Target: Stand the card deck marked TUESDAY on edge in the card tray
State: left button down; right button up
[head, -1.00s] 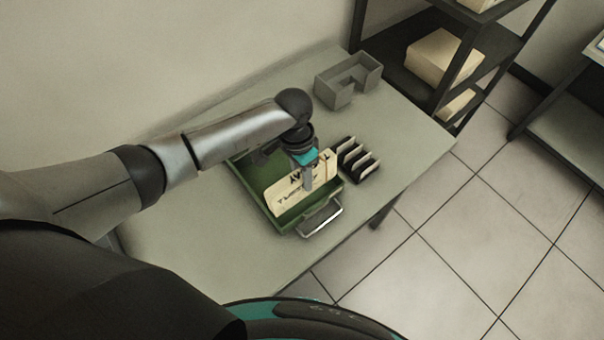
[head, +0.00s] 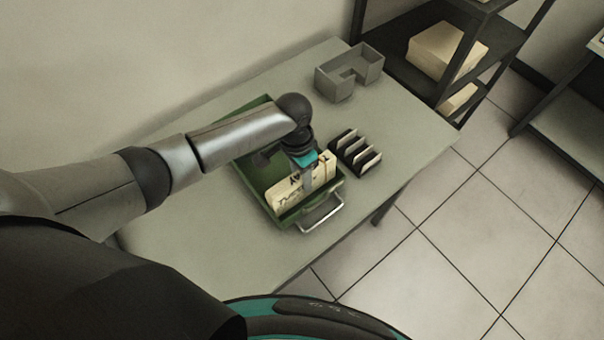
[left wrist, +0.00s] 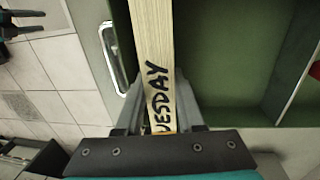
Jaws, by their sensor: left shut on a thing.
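The cream card deck (head: 284,199) is held on edge inside the green card tray (head: 255,169), its lettered side facing out in the head view. In the left wrist view the deck (left wrist: 153,40) shows black letters reading "UESDAY"; the first letter is hidden by the gripper. My left gripper (head: 308,181) points down and is shut on the deck. Whether the deck's lower edge touches the tray floor is hidden. The tray's metal handle (head: 322,215) is near the deck. A dark forked part at the left wrist view's top left may be my right gripper (left wrist: 42,22); its state is unclear.
A black rack (head: 357,152) with several pale upright pieces stands right beside the tray. A grey open box (head: 348,73) sits at the table's back. A dark shelf (head: 400,78) with cartons stands beyond. The table front (head: 210,240) is clear.

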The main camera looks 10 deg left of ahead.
pick_arm(q)
jog(key=shift+f, duration=0.1)
jog(key=shift+c, duration=2.2)
grip_release()
notch_tip(320, 180, up, 15)
jog(key=w+a+p, duration=0.1)
jog(key=shift+a, duration=0.25)
